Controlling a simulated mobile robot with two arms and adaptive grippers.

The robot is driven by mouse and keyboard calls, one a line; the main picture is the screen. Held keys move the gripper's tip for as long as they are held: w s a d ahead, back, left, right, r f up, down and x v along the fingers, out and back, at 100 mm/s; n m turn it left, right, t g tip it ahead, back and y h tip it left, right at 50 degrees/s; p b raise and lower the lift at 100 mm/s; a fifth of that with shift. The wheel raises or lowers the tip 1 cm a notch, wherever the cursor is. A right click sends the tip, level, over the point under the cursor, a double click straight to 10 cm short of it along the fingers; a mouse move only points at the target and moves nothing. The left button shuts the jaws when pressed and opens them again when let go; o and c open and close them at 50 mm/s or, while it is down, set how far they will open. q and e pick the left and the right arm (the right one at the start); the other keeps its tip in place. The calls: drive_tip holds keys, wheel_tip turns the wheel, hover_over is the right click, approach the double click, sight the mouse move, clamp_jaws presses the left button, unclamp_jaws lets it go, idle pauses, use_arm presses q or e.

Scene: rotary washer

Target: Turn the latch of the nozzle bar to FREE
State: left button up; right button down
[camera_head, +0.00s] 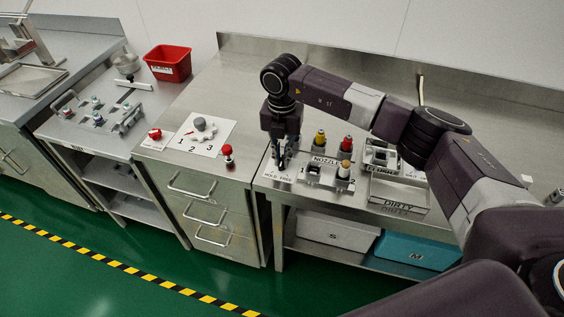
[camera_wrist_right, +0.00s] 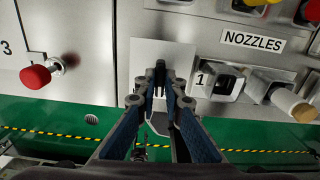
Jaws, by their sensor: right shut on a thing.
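My right gripper (camera_head: 281,163) reaches down from above to the left end of the nozzle station, over a plate marked HOLD and FREE (camera_head: 272,176). In the wrist view its fingertips (camera_wrist_right: 160,75) are together in front of a pale plate (camera_wrist_right: 150,50), shut on the latch. The latch itself is mostly hidden between the fingers, so I cannot tell which word it points to. The NOZZLES label (camera_head: 325,160) is just right of the gripper; it also shows in the wrist view (camera_wrist_right: 253,41). My left gripper is not in view.
A DIRTY tray (camera_head: 399,207) is at right. Bins (camera_head: 335,232) sit below.

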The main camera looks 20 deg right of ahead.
sight(282, 160)
drive_tip(key=n+b, duration=0.3)
drive_tip(key=n, duration=0.1)
drive_tip(key=shift+f, duration=0.1)
drive_tip(key=shift+n+b, duration=0.8)
drive_tip(key=shift+n, duration=0.7)
drive_tip(key=c, duration=2)
unclamp_jaws()
drive_tip(key=shift+c, duration=0.2)
drive_tip(key=shift+r, duration=0.2)
wheel_tip(282, 160, up, 12)
